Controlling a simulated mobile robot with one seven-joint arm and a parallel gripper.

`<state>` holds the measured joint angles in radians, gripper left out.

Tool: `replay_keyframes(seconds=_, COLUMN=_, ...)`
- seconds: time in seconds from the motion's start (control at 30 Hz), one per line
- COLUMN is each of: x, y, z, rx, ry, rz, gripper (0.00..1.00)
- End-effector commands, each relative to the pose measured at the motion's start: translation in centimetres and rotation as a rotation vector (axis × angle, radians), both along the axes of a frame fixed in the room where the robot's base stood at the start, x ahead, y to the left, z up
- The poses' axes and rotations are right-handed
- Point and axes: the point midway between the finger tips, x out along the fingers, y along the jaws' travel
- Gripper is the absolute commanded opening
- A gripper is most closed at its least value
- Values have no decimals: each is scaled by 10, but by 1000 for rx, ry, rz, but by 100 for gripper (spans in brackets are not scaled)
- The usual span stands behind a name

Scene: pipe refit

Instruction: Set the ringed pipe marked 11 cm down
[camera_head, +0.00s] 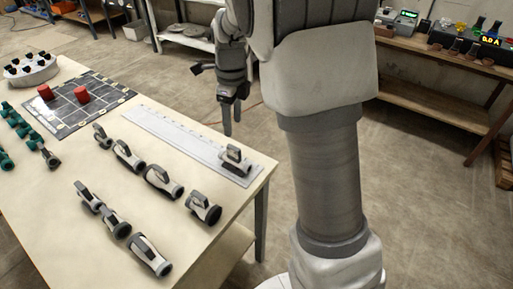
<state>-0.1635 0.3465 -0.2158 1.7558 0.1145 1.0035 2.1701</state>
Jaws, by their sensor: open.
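Several grey and white pipe pieces with dark ends and ring-like handles lie on the table (60,225). One pipe piece (235,158) lies on the right end of a long pale ruled strip (175,138). No length marking can be read in this view, so I cannot tell which one is marked 11 cm. My gripper (230,118) hangs pointing down by the table's far edge, above and behind the pipe piece on the strip in the picture. It looks empty, with its fingers seen nearly edge-on and apart from the pipes.
A dark gridded board (75,106) bears two red cylinders (81,94). Green pieces (22,126) lie at the left, near a round grey holder (30,70). A wooden bench (430,90) with instruments stands at the back right. Bare floor separates it from the table.

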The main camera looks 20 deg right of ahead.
Motion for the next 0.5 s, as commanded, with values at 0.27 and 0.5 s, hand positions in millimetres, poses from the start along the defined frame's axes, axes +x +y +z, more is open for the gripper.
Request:
replay_keyframes(seconds=0.27, x=-73, y=0, z=69, rx=-39, ry=-157, rz=648, gripper=60)
replay_keyframes(seconds=0.5, x=-141, y=1, z=101, rx=-181, ry=-268, rz=1230, gripper=60)
